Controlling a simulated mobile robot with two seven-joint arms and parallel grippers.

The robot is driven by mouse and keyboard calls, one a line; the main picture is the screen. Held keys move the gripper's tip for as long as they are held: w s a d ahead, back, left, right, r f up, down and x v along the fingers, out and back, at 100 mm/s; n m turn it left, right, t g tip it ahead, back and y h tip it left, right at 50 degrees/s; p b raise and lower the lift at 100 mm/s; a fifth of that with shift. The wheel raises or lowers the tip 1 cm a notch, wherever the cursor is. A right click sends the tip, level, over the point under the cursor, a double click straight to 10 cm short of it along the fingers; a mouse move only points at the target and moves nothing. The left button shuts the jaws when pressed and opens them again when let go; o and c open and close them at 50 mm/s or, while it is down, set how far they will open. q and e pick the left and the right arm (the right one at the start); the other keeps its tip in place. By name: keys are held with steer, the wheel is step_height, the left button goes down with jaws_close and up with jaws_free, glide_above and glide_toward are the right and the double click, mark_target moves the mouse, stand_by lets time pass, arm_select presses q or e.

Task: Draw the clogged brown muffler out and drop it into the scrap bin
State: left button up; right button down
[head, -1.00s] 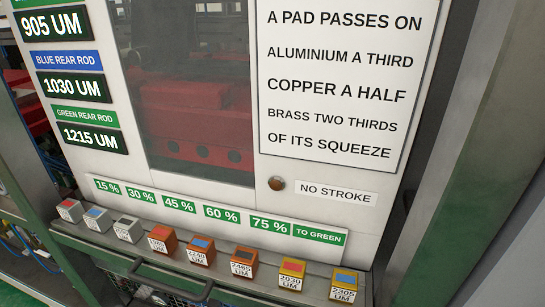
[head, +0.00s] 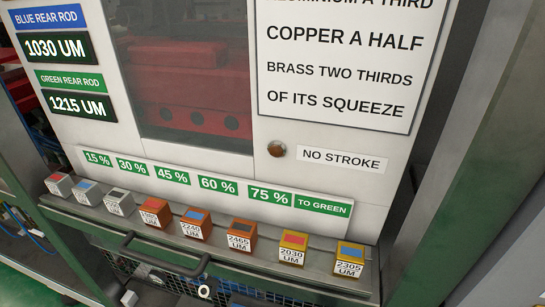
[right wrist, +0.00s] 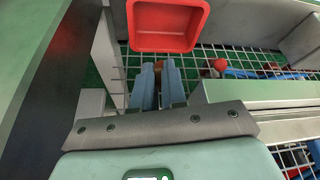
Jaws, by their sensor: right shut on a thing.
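My right gripper (right wrist: 156,85) shows in the right wrist view, its two blue-grey fingers close together. A small brown piece, which looks like the muffler (right wrist: 158,66), shows between the fingertips; most of it is hidden by them. Just beyond the fingertips is an open red bin (right wrist: 133,40), seemingly the scrap bin, with nothing visible inside. Neither gripper can be made out in the head view, and my left gripper is in no frame.
A wire mesh floor (right wrist: 215,50) lies around the bin, with grey walls and a ledge (right wrist: 265,92) at the right. A red-capped part (right wrist: 220,65) stands there. In the head view, several labelled blocks (head: 239,235) line a shelf below the panel, above a handle (head: 160,262).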

steer(key=c, duration=1.1)
jaws_free()
arm_select(q)
steer(key=w+r+t+p, duration=0.2)
steer(key=w+r+p, duration=0.1)
steer(key=w+r, duration=0.2)
steer(key=s+d+r+g+h+p, duration=0.1)
steer(key=s+d+r+g+p, duration=0.1)
steer(key=s, duration=0.4)
steer(key=shift+d+r+m+p, duration=0.3)
steer(key=shift+d+r+p, duration=0.35)
steer(key=shift+d+r, duration=0.2)
arm_select(e)
steer(key=v, duration=1.3)
steer(key=shift+r, duration=0.2)
arm_select(q)
steer(key=shift+s+f, duration=0.1)
steer(key=shift+s, duration=0.05)
arm_select(e)
steer(key=shift+s+d, duration=0.1)
